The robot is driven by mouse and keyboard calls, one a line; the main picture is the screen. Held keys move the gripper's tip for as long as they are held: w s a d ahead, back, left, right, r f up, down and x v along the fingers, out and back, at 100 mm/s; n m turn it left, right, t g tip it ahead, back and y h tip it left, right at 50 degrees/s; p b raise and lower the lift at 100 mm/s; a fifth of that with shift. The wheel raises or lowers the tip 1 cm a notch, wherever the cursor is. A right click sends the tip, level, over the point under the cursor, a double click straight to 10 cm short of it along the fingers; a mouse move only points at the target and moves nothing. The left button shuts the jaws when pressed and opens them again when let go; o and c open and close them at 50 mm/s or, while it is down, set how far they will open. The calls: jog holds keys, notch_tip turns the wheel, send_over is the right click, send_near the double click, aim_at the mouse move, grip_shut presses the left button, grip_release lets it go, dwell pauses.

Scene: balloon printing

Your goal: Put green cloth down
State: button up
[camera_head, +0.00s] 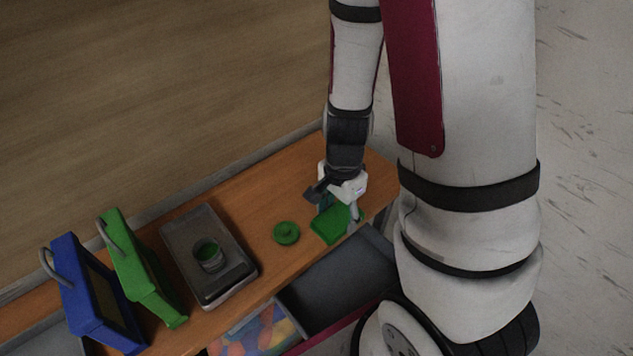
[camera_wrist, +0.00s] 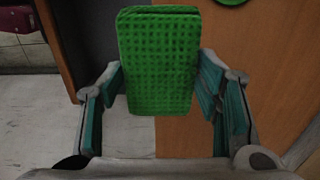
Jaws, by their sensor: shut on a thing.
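The green cloth (camera_head: 333,225) is a folded, textured rectangle at the right end of the wooden table in the head view. It also shows upright in the middle of the wrist view (camera_wrist: 158,58). My gripper (camera_head: 338,203) points down over it. In the wrist view my gripper (camera_wrist: 160,88) has a finger at each side of the cloth and is shut on it. The cloth's lower edge is close to the tabletop; I cannot tell whether it touches.
A green round lid (camera_head: 286,233) lies left of the cloth. Green (camera_head: 150,280) and blue (camera_head: 85,300) frames stand at left. A dark bin (camera_head: 335,283) and a bin of balloons (camera_head: 255,335) are at the front.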

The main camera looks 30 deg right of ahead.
aim_at(336, 201)
jog(key=shift+w+d+f+b, duration=0.15)
jog(key=shift+w+b, duration=0.4)
jog(key=shift+w+d+f+b, duration=0.1)
jog(key=shift+w+f+b, duration=0.05)
jog(key=shift+w+b, duration=0.35)
jog(key=w+b, duration=0.1)
jog(key=b, duration=0.2)
jog(key=shift+d, duration=0.4)
jog(key=shift+w+d+b, duration=0.2)
jog(key=shift+b, duration=0.15)
jog(key=w+d, duration=0.1)
jog(key=w, duration=0.2)
jog(key=w+d, duration=0.3)
jog(key=w, duration=0.2)
jog(key=shift+w+d+f, duration=0.15)
jog(key=shift+w+f, duration=0.2)
jog(key=shift+f, duration=0.05)
jog(key=shift+w+f+b, duration=0.1)
jog(key=shift+f+b, duration=0.25)
jog(key=shift+f, duration=1.4)
jog(key=shift+f, duration=0.1)
jog(key=shift+f, duration=0.1)
jog(key=o, duration=1.1)
jog(key=shift+c, duration=0.2)
